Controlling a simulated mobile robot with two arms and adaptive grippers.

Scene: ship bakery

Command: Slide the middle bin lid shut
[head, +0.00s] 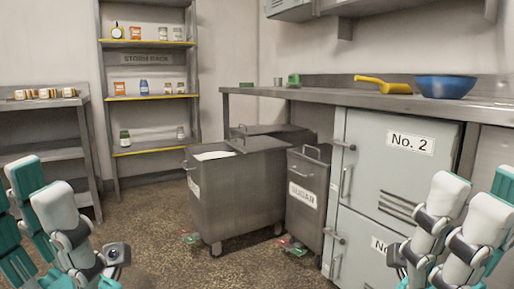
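Grey wheeled bins stand under and beside the counter. The large front bin (232,195), which looks like the middle one, is partly open. White contents (213,155) show at its left end, and its grey lid (258,144) covers the right part. A darker bin labelled SUGAR (305,198) stands to its right, with a handle on top. Another bin lid (266,130) with a small handle shows behind, its bin mostly hidden. My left gripper (40,180) is at the lower left, open and empty. My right gripper (477,188) is at the lower right, open and empty. Both are apart from the bins.
A steel counter (330,98) overhangs the bins' right side, with a yellow scoop (384,85) and blue bowl (445,87). Cabinet doors (388,145) stand at right. A shelf rack (150,96) and side table (40,103) are at left. Floor (160,240) is clear in front.

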